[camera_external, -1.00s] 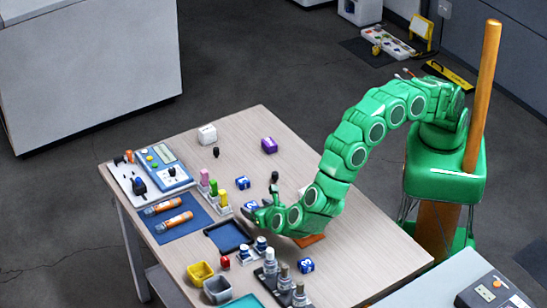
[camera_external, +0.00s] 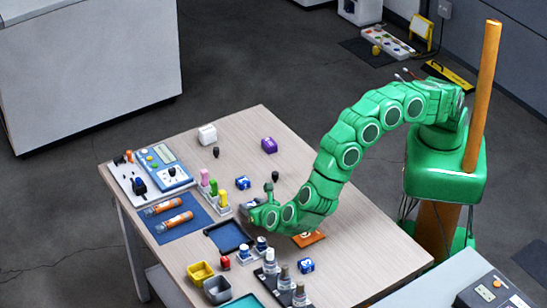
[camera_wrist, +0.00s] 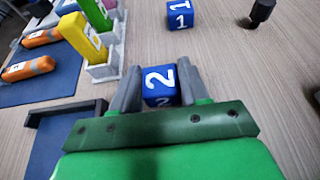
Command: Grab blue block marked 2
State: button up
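The blue block marked 2 (camera_wrist: 160,82) sits on the wooden table in the wrist view, with a white 2 on its top and front faces. My gripper (camera_wrist: 160,70) is open around it, one grey finger on each side. The gaps beside the block are narrow, and I cannot tell whether either finger touches it. The block's lower front is hidden behind my gripper's green body. In the external view my gripper (camera_external: 254,208) is low over the table, and the block is mostly hidden there.
A blue block marked 1 (camera_wrist: 180,14) and a black knob-like piece (camera_wrist: 262,12) stand beyond. A white rack with coloured pieces (camera_wrist: 100,62) is close on the left, with a dark-edged blue tray (camera_wrist: 62,120) nearer.

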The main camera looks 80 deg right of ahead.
jog(key=shift+c, duration=1)
jog(key=shift+r, duration=0.1)
